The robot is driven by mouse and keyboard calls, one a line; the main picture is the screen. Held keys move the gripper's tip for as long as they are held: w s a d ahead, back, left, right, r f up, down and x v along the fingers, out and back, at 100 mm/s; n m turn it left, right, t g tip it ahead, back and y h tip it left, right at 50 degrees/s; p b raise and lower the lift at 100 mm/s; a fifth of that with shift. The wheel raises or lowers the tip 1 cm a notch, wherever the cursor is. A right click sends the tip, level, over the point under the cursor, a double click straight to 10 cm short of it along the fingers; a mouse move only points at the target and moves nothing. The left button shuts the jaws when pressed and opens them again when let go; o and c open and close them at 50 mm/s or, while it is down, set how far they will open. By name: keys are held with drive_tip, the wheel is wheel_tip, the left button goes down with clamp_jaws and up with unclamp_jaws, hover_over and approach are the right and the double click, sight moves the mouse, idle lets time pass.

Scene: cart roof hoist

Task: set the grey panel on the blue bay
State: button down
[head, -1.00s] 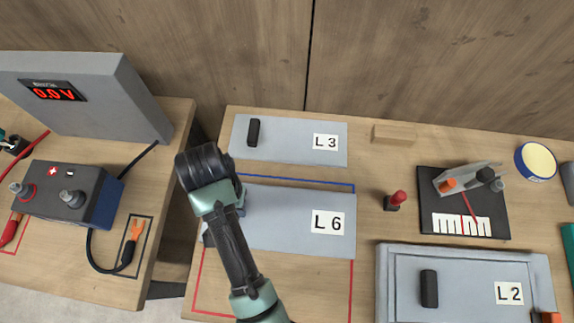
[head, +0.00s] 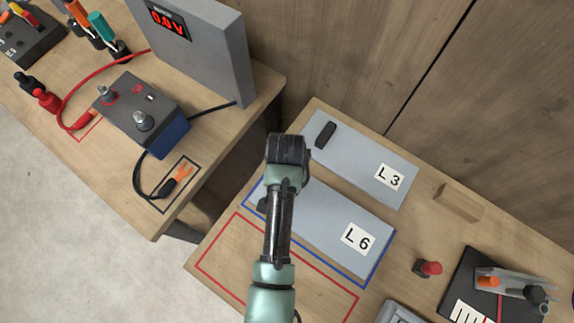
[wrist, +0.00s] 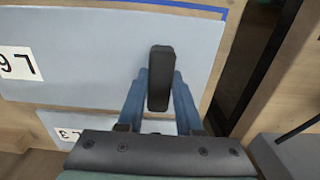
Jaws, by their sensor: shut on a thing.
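The grey panel labelled L6 (head: 325,225) lies over the blue-outlined bay (head: 310,251). Blue line shows along its front and at both ends; its back line is not visible. I cannot tell whether the panel rests flat or is slightly raised. My gripper (wrist: 160,93) is shut on the panel's black handle (wrist: 160,72), with a blue finger on each side. In the head view my wrist hides most of the handle. In the wrist view the panel (wrist: 95,50) fills the upper left, and a strip of wood separates it from the blue line.
Panel L3 (head: 350,160) lies just behind. An empty red outline (head: 290,284) is in front. A red knob (head: 429,268), a wooden block (head: 457,202) and a black board (head: 480,290) are to the right. A battery box (head: 140,115) and a meter (head: 205,45) stand on the left table.

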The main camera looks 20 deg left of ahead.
drive_tip(key=shift+f, duration=1.55)
drive_tip(key=shift+f, duration=0.1)
drive_tip(key=c, duration=0.6)
unclamp_jaws()
